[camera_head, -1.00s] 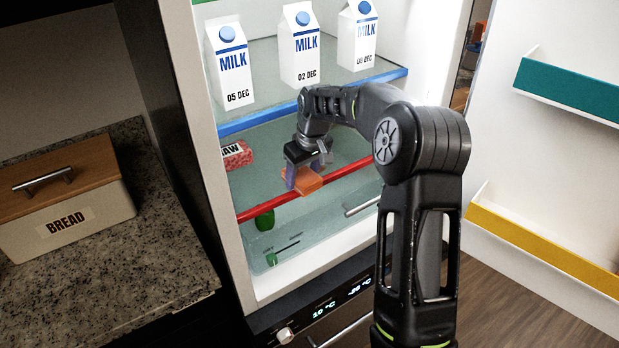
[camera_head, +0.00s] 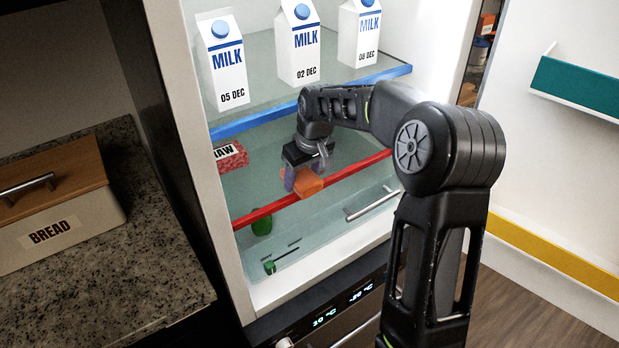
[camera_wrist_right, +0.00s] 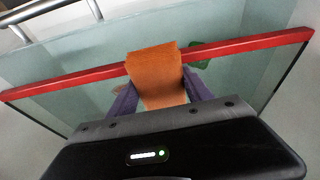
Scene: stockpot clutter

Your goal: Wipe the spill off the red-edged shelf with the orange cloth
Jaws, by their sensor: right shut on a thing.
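The red-edged shelf (camera_head: 250,216) is a glass shelf inside the open fridge, below the blue-edged one. Its red edge also crosses the right wrist view (camera_wrist_right: 60,84). My right gripper (camera_head: 302,184) is at this shelf, near its front edge. It is shut on the orange cloth (camera_head: 309,187). In the right wrist view the cloth (camera_wrist_right: 157,75) sits between the purple fingers and overlaps the red edge. A small brownish patch shows beside the left finger in that view; I cannot tell whether it is the spill. My left gripper is not in view.
A packet marked RAW (camera_head: 232,157) lies on the red-edged shelf at left. Milk cartons (camera_head: 222,62) stand on the blue-edged shelf (camera_head: 240,126) above. A clear drawer (camera_head: 330,230) with green items is below. The fridge door stands open at right.

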